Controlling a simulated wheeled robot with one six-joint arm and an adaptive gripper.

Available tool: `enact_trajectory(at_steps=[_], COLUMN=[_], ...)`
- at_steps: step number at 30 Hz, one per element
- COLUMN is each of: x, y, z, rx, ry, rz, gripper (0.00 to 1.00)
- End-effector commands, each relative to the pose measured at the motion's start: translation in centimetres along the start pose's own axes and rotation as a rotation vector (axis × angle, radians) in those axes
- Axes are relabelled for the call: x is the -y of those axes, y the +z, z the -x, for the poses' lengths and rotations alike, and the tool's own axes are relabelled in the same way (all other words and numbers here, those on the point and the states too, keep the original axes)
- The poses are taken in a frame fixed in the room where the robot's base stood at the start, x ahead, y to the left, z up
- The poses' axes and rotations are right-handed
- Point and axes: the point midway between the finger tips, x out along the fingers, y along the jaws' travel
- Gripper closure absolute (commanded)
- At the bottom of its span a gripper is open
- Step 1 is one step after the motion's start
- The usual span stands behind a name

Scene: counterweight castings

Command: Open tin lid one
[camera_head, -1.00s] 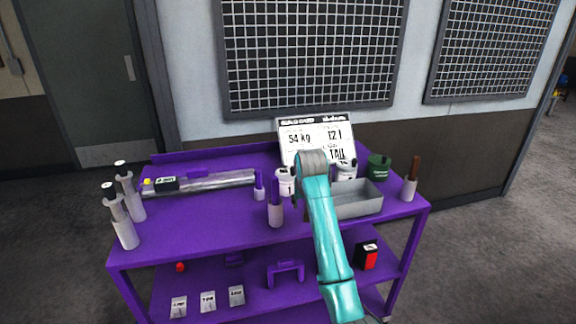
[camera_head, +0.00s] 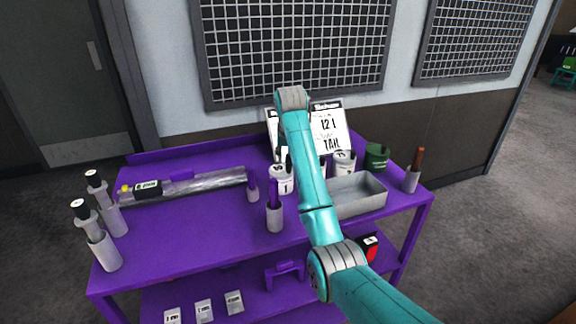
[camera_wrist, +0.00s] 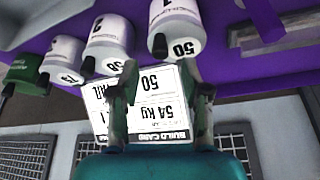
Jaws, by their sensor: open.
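Tin one (camera_head: 281,184) is a white tin marked 1, near the middle of the purple table. In the wrist view, which is upside down, the nearest white tin, marked 50 (camera_wrist: 186,40), appears to be the same tin. A dark knob (camera_wrist: 159,46) shows on its lid side, with the lid appearing to be on. My gripper (camera_wrist: 160,72) is open, its two fingers apart with nothing seen between them. The knob shows just beyond the gap between the fingertips; contact cannot be told. In the head view my arm hides most of the gripper.
More white tins (camera_head: 344,161) and a green tin (camera_head: 377,157) stand to the right. A grey tray (camera_head: 354,205) lies in front of them. The build card (camera_head: 328,130) stands behind. A purple-handled tool in a holder (camera_head: 275,216) stands close in front.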

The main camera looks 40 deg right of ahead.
Motion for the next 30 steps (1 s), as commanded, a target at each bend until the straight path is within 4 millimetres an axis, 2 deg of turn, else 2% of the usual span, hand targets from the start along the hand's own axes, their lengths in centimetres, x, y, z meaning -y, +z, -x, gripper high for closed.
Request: enact_trajectory(at_steps=[3, 9, 15, 23, 29, 30], x=[0.0, 0.0, 0.0, 0.0, 0.0, 0.0], y=[0.0, 0.0, 0.0, 0.0, 0.0, 0.0], z=[-2.1, -4.8, -5.8, -5.9, -5.8, -5.8], rx=[0.001, 0.001, -0.001, -0.001, -0.001, -0.001], ry=[0.0, 0.0, -0.001, -0.001, -0.001, -0.001], rz=[0.0, 0.001, 0.001, 0.001, 0.001, 0.001], gripper=[0.53, 0.53, 0.53, 0.53, 1.0, 1.0])
